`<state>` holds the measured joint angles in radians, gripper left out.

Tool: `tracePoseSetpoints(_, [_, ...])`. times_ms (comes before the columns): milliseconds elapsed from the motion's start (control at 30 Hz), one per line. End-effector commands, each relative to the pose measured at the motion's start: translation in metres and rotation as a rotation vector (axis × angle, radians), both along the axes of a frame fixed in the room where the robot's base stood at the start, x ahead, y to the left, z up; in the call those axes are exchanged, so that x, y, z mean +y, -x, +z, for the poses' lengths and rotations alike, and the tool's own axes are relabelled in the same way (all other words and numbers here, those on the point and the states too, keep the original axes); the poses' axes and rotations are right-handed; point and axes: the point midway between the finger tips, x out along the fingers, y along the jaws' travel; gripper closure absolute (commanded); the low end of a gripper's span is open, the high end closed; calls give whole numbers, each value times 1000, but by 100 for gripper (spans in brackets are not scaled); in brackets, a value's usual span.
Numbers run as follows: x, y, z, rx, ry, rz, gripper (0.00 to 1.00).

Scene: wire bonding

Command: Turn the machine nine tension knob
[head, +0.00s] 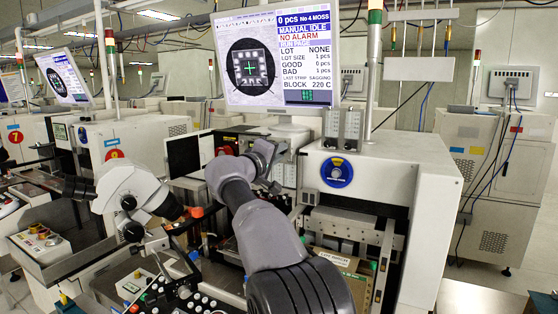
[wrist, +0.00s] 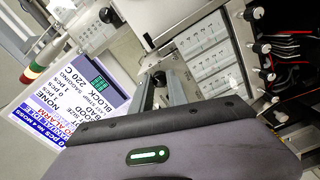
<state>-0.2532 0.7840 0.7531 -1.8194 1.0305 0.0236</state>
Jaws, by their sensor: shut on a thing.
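Machine nine (head: 390,185) is the white machine at the centre right, with a round blue badge on its front. My gripper shows in the wrist view (wrist: 162,80) with its two grey fingers reaching to the machine's front. It is shut on a small dark part, the tension knob (wrist: 160,76), which is mostly hidden between the fingertips. In the head view my arm covers the knob, and the fingertips are hard to make out beside the machine's left front.
A monitor (head: 270,60) stands above the machine. A white microscope head (head: 130,190) is at the left. White drawer-like boxes (wrist: 208,68) and several black knobs (wrist: 266,75) with wiring lie right of my fingers. A control panel (head: 170,297) is below.

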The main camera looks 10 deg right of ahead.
Motion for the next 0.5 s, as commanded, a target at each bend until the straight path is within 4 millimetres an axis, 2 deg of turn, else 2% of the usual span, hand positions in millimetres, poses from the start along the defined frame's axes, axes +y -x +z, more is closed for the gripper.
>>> tracePoseSetpoints(500, [0,0,0,-89,-123,0,100])
